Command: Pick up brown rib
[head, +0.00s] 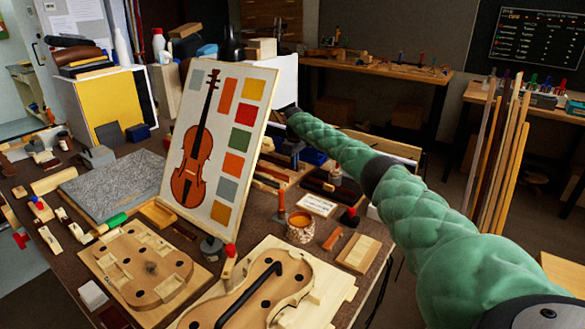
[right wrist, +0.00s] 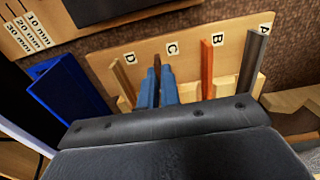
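In the right wrist view, a pale wooden rack (right wrist: 130,50) labelled A, B, C and D holds upright strips. A dark brown rib (right wrist: 157,64) stands at C between the two blue fingers of my right gripper (right wrist: 157,80). The fingers are close together, one on each side of it, and look shut on it; its lower part is hidden. An orange-red rib (right wrist: 207,66) is at B, a grey-brown one (right wrist: 253,62) at A, and a light tan one (right wrist: 123,80) at D. My left gripper is not in view.
The violin picture board (head: 250,85) stands beside my right arm in the head view. Violin moulds (head: 120,245) and small tools crowd the bench. In the right wrist view, a blue bin (right wrist: 62,95) is left of the rack and a dark block (right wrist: 100,8) lies beyond it.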

